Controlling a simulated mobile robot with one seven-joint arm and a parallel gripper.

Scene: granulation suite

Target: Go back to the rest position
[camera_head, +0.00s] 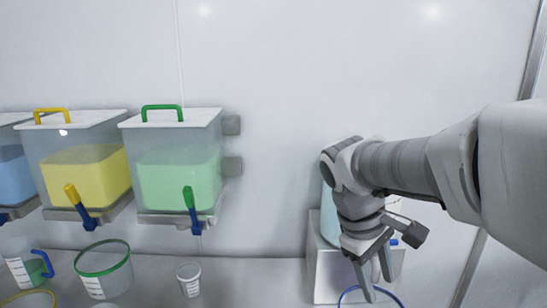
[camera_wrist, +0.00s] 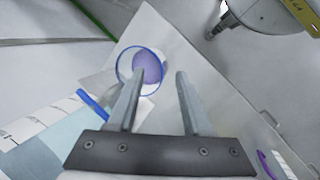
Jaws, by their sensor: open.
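My gripper (camera_head: 377,284) hangs from my arm at the right of the head view, its fingers pointing down. In the wrist view the two fingers (camera_wrist: 160,76) are apart, with nothing between them. A round blue-rimmed vessel (camera_wrist: 159,57) with something purple inside shows beyond the left fingertip. I cannot tell whether the finger touches it. A blue rim (camera_head: 398,298) also shows below my gripper at the bottom of the head view, partly cut off.
Bins with yellow (camera_head: 85,175) and green (camera_head: 178,178) contents hang on the wall at left, with levers below. A green-rimmed vessel (camera_head: 103,284) and a small clear cup (camera_head: 189,281) stand under them. A white box (camera_head: 326,262) stands behind my gripper. The counter between is clear.

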